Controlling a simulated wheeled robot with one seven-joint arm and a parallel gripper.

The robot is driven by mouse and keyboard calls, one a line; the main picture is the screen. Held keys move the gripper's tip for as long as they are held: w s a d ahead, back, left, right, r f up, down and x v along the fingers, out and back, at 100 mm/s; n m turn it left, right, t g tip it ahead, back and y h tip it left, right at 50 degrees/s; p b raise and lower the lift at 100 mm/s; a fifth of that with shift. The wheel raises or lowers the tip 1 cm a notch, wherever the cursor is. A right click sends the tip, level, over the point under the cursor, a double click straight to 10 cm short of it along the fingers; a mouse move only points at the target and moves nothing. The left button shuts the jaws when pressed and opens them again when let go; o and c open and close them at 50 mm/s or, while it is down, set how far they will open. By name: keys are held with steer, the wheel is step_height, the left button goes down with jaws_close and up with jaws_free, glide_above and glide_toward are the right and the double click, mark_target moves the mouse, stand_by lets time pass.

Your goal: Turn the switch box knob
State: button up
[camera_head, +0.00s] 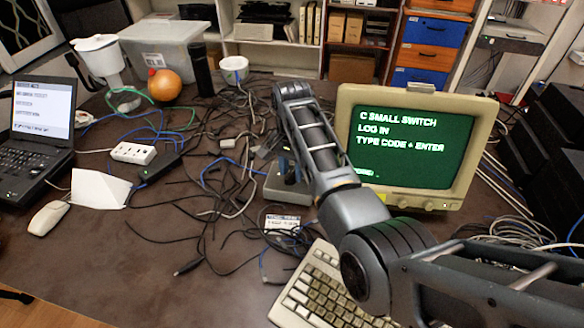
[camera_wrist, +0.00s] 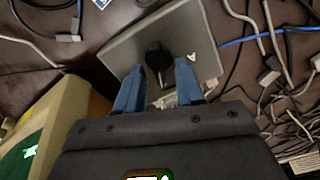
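The switch box is a light grey box (camera_wrist: 205,45) with a black knob (camera_wrist: 157,58) and a small white pointer mark beside it. In the head view the switch box (camera_head: 280,192) sits on the table left of the monitor, partly hidden by my arm. In the wrist view my gripper (camera_wrist: 159,70) points at the box face, its two blue fingers apart. The knob shows between the fingertips, with a gap on each side. I cannot tell how deep the fingers reach around it. In the head view my gripper (camera_head: 284,166) is over the box, mostly hidden.
A monitor (camera_head: 400,192) with a green screen stands close right of my arm. A keyboard (camera_head: 325,292) lies in front. Tangled cables (camera_head: 225,190) surround the box. A laptop (camera_head: 38,125), mouse (camera_head: 48,218) and power strip (camera_head: 133,153) are to the left. The front-left table is clear.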

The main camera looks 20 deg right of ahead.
jaws_close()
steer(key=shift+r+m+p, duration=0.1)
steer(key=shift+m+p, duration=0.25)
steer(key=shift+m, duration=0.15)
stand_by(0.8)
steer(key=shift+s+m+p, duration=0.15)
steer(key=shift+m+p, duration=0.4)
steer(key=shift+m, duration=0.55)
steer(key=shift+s+d+m+p, duration=0.1)
steer(key=shift+m+p, duration=0.55)
steer(key=shift+m, duration=1.45)
jaws_free()
